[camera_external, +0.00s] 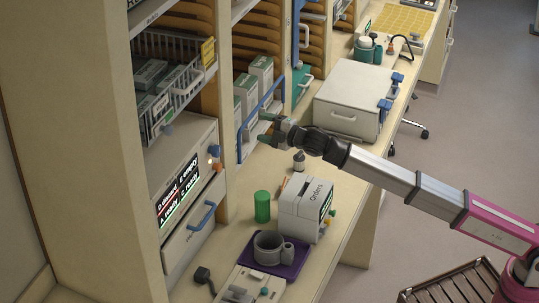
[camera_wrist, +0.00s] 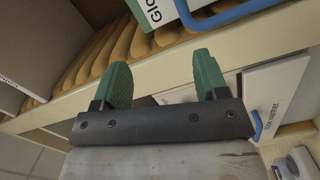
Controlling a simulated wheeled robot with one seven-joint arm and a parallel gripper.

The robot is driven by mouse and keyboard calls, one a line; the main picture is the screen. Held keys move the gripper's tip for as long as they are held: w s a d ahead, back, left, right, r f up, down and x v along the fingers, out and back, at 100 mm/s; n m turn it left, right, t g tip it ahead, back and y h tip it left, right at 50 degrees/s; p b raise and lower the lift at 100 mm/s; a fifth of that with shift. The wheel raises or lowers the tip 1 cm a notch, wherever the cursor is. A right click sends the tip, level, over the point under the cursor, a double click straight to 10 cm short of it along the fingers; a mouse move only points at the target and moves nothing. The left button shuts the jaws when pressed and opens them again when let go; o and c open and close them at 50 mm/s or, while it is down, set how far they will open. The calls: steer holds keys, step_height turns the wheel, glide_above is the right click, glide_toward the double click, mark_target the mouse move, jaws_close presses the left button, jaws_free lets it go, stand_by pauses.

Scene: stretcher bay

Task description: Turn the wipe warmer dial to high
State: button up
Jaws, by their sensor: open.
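My gripper (camera_external: 266,127) is open and empty, with its green fingers apart. It is held above the counter in front of the shelf with the blue rail. In the wrist view the two fingers of my gripper (camera_wrist: 163,82) point at the shelf edge with nothing between them. A white panel (camera_wrist: 290,92) at the right of that view has a small label that seems to read warmer, and a blue handle (camera_wrist: 257,126). No dial setting is readable.
A white unit (camera_external: 187,235) with a lit display stands left, with a blue knob (camera_external: 214,150) and an orange one. Glove boxes (camera_wrist: 175,12) sit close above my fingers. A green cylinder (camera_external: 262,206), an Orders box (camera_external: 300,205) and a dark bottle (camera_external: 299,161) stand below.

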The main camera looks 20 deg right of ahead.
mark_target(219, 152)
steer(key=s+a+r+n+y, duration=0.1)
steer(key=s+a+n, duration=0.1)
steer(key=s+a, duration=0.5)
steer(key=s+a+r+n, duration=0.15)
steer(key=s+a, duration=0.25)
steer(key=s, duration=0.5)
steer(key=shift+n+g, duration=0.35)
steer(key=shift+g, duration=0.05)
steer(key=x, duration=1.1)
steer(key=shift+s+a+f, duration=0.1)
steer(key=shift+f, duration=0.05)
steer(key=c, duration=0.9)
